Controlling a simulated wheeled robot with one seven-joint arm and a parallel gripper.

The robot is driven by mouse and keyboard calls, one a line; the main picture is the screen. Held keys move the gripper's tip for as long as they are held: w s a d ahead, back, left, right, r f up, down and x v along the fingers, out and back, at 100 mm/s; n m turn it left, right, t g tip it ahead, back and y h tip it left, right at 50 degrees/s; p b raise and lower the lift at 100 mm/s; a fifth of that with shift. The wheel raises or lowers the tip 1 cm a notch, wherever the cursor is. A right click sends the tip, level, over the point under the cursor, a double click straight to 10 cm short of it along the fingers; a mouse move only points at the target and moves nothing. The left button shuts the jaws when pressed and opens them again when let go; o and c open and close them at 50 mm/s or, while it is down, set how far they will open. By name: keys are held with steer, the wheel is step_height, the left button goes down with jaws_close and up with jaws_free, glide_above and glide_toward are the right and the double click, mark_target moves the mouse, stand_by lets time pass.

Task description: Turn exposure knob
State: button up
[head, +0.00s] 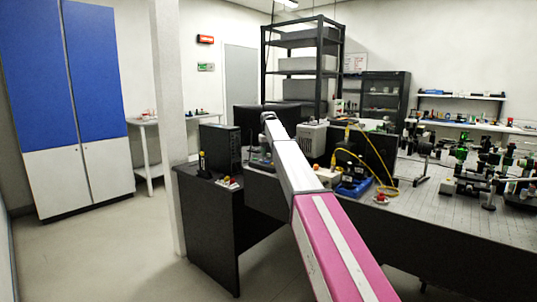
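I cannot make out the exposure knob; no knob is clear enough to name. A pale instrument box (313,138) stands on the bench behind my arm, partly hidden by it. A blue device (352,187) with a yellow cable (372,158) sits to the right of my arm. My pink and white arm reaches from the bottom of the head view up and away over the dark desk. Its far end bends near two dark monitors. My gripper's fingers do not show.
A dark desk (207,220) bears a black computer case (220,146) left of my arm. The optical bench (470,222) on the right holds many small mounts. A white pillar (170,120) and blue-white cabinets (70,110) stand left. Floor at lower left is clear.

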mark_target(269, 154)
stand_by(0.3)
step_height(269, 154, up, 11)
stand_by(0.5)
steer(key=shift+f, duration=0.1)
